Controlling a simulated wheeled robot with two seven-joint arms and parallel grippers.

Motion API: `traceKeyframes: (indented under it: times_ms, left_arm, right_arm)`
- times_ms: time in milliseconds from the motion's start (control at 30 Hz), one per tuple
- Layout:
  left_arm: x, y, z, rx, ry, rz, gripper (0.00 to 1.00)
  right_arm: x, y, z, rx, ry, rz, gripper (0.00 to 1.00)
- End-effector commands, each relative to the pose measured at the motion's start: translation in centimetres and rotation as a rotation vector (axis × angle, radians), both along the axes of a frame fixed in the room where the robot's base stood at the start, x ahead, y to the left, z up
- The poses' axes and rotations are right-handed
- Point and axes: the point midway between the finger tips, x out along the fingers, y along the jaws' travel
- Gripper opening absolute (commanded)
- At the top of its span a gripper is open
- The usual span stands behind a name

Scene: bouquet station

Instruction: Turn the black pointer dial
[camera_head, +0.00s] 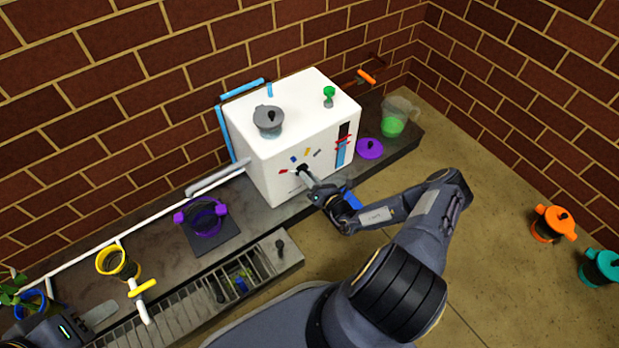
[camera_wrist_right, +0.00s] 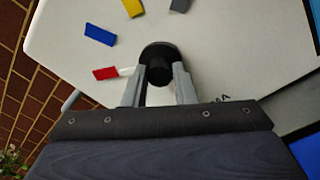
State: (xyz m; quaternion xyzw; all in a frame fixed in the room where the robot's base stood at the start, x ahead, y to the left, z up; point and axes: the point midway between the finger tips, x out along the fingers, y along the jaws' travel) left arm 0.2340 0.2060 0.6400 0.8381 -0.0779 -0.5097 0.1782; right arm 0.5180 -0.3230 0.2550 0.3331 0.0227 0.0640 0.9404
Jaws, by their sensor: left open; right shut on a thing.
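The black pointer dial (camera_wrist_right: 158,62) sits on the front face of the white box (camera_head: 268,160). In the right wrist view it is between the two fingers of my right gripper (camera_wrist_right: 160,88), which is shut on it. A pale pointer tip shows at the dial's left, beside a red mark (camera_wrist_right: 105,73). Blue (camera_wrist_right: 99,35), yellow (camera_wrist_right: 132,7) and grey (camera_wrist_right: 180,5) marks follow in an arc above. My left gripper (camera_head: 100,318) is open at the lower left corner, partly cut off.
A grey lidded pot (camera_head: 268,121) and a green knob (camera_head: 328,95) stand on the box. A purple lid (camera_head: 370,149) and a jug (camera_head: 396,117) are to its right. A purple ring-shaped item (camera_head: 207,217) and a yellow cup (camera_head: 112,262) are to its left.

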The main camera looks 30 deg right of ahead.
Motion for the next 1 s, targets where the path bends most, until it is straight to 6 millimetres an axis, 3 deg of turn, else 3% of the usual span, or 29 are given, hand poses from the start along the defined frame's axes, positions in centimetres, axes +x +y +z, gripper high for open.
traceKeyframes:
  times_ms: [467, 1000]
  left_arm:
    - [0.0, 0.0, -0.4, 0.000, 0.000, 0.000, 0.42]
    - [0.0, 0.0, -1.9, 0.000, 0.000, 0.000, 0.42]
  right_arm:
    - [0.0, 0.0, -0.1, 0.112, 0.008, 0.001, 0.02]
    - [-0.1, 0.0, -0.3, 0.592, 0.046, -0.001, 0.02]
